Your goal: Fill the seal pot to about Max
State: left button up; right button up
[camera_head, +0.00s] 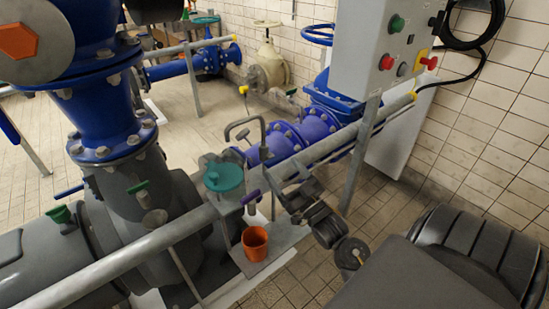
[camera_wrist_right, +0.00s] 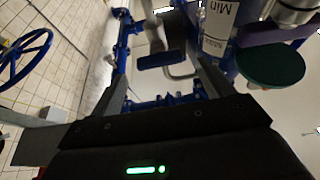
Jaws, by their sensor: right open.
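The seal pot shows its round green lid (camera_head: 222,178) in the head view, beside the grey rail. In the right wrist view a pale cylinder with a "Min" mark (camera_wrist_right: 217,28) shows near a green disc (camera_wrist_right: 270,66). A grey gooseneck tap (camera_head: 245,124) stands behind the pot. My right gripper (camera_head: 280,171) is open just right of the pot. In the wrist view a dark blue handle (camera_wrist_right: 161,60) appears between its fingers; I cannot tell whether they touch it. The water level is not visible. My left gripper is out of view.
An orange cup (camera_head: 255,242) stands on the plate below the pot, under a purple lever (camera_head: 250,197). A grey rail (camera_head: 190,228) runs across the front. Blue pipes (camera_head: 300,134) and a control box (camera_head: 383,50) stand behind. Open tiled floor lies at the back.

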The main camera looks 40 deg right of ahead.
aim_at(277, 162)
jog(key=x, duration=0.5)
jog(key=shift+f, duration=0.1)
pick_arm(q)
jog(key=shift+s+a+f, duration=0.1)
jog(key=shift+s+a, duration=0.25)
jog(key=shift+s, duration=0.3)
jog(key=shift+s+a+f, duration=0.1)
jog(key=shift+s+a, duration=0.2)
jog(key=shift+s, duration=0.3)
pick_arm(e)
jog(key=c, duration=1)
